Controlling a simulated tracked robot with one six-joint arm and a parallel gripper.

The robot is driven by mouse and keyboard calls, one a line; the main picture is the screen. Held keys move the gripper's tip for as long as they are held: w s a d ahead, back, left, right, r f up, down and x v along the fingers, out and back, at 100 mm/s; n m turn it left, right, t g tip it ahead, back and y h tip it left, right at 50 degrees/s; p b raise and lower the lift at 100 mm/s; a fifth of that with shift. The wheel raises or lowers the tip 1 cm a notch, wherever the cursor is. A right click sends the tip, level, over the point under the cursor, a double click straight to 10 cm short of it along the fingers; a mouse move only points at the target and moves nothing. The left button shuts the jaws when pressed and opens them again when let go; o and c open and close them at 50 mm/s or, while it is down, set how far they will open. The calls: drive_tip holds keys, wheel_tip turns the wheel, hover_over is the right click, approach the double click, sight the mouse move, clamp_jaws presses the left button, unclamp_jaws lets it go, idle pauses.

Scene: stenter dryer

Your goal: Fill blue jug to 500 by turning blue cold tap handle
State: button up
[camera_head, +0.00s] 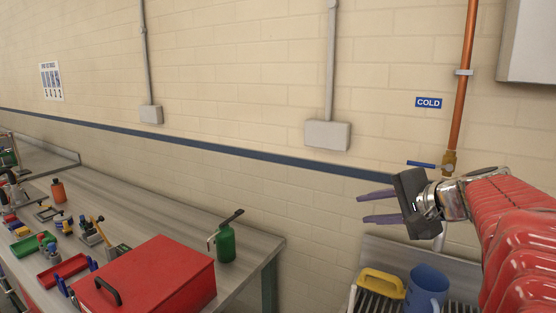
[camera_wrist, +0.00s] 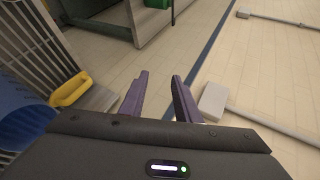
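The blue jug (camera_head: 427,289) stands at the lower right of the head view, below my gripper, on a slatted rack; part of it shows at the left edge of the wrist view (camera_wrist: 22,128). Its inside and any scale marks cannot be made out. The blue cold tap handle (camera_head: 421,164) sits on a brass valve (camera_head: 449,162) at the foot of a copper pipe, under the COLD sign (camera_head: 428,102). My gripper (camera_head: 359,208) is in front of and below the handle, fingers apart and empty, pointing left. The tap's lower part is hidden behind my arm.
A yellow object (camera_head: 381,283) lies beside the jug. A red toolbox (camera_head: 150,281) and a green oil can (camera_head: 225,243) stand on the bench at left. A gap separates bench and sink area.

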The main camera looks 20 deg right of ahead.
sight(415, 164)
drive_tip(key=s+d+r+m+t+h, duration=0.1)
drive_tip(key=d+r, duration=0.1)
drive_tip(key=d, duration=0.4)
drive_tip(key=s+d+r+m+t+h, duration=0.1)
drive_tip(key=s+d+r+m+t, duration=0.1)
drive_tip(key=d, duration=0.4)
drive_tip(key=s+d+r+m+t+h, duration=0.1)
drive_tip(key=d+r+m, duration=0.1)
drive_tip(key=d, duration=0.4)
drive_tip(key=shift+s+r+h, duration=0.15)
drive_tip(key=shift+r+h, duration=0.15)
drive_tip(key=shift+r, duration=0.55)
drive_tip(key=shift+f, duration=0.1)
drive_tip(key=shift+w+d+f, duration=0.2)
drive_tip(key=shift+w+f, duration=0.1)
drive_tip(key=shift+w, duration=2)
drive_tip(key=shift+w+d+f, duration=0.15)
drive_tip(key=shift+w+f, duration=0.15)
drive_tip(key=shift+w, duration=1.95)
drive_tip(key=shift+w+d+f, duration=0.2)
drive_tip(key=shift+w+f, duration=0.1)
drive_tip(key=shift+w, duration=2)
drive_tip(key=shift+c, duration=0.6)
drive_tip(key=c, duration=0.6)
clamp_jaws()
